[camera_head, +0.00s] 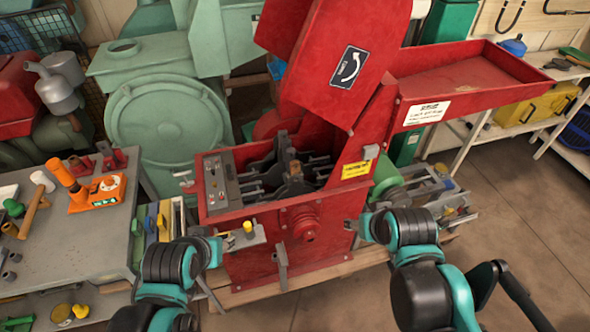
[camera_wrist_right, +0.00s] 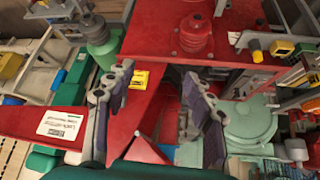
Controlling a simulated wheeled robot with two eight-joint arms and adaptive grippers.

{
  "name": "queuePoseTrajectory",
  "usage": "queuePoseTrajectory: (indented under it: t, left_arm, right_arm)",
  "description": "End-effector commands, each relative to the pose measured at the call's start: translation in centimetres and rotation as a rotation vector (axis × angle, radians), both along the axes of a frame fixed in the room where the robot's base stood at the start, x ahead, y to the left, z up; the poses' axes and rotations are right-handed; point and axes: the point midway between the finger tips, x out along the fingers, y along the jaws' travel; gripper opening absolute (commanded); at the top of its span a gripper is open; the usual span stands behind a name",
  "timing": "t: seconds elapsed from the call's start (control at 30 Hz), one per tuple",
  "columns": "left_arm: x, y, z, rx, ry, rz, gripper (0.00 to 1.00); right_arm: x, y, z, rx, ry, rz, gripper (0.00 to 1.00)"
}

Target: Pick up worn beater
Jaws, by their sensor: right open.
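The open red hammer mill (camera_head: 325,232) stands in the middle of the head view. Its chamber holds a dark grey rotor (camera_head: 292,180) with several grey beaters (camera_head: 262,181) around it. I cannot tell which beater is worn. My right gripper (camera_head: 362,226) is at the mill's front right, outside the chamber. In the right wrist view its two fingers (camera_wrist_right: 158,72) are spread with nothing between them. My left gripper (camera_head: 222,240) is low at the mill's front left, near a small ledge with a yellow knob (camera_head: 248,227). Its fingers are too small to read.
The raised red cover (camera_head: 335,50) stands behind the chamber, and a red tray (camera_head: 465,75) juts out at right. A grey workbench (camera_head: 75,245) at left holds an orange tool stand (camera_head: 97,193) and a hammer (camera_head: 36,208). The floor at right is clear.

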Motion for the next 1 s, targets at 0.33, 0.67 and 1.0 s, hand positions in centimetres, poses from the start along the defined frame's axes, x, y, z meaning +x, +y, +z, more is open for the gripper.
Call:
queuePoseTrajectory:
  t: [0.33,0.67,1.0]
  left_arm:
    - [0.0,0.0,4.5,0.000,0.000,0.000,0.40]
    - [0.0,0.0,8.0,0.000,0.000,0.000,0.40]
    - [0.0,0.0,9.5,0.000,0.000,0.000,0.40]
  right_arm:
    - [13.4,4.9,3.9,-0.007,0.081,0.101,0.53]
    - [24.7,11.4,-0.8,-0.020,0.156,0.194,0.53]
    - [29.0,15.2,-6.5,-0.030,0.196,0.243,0.53]
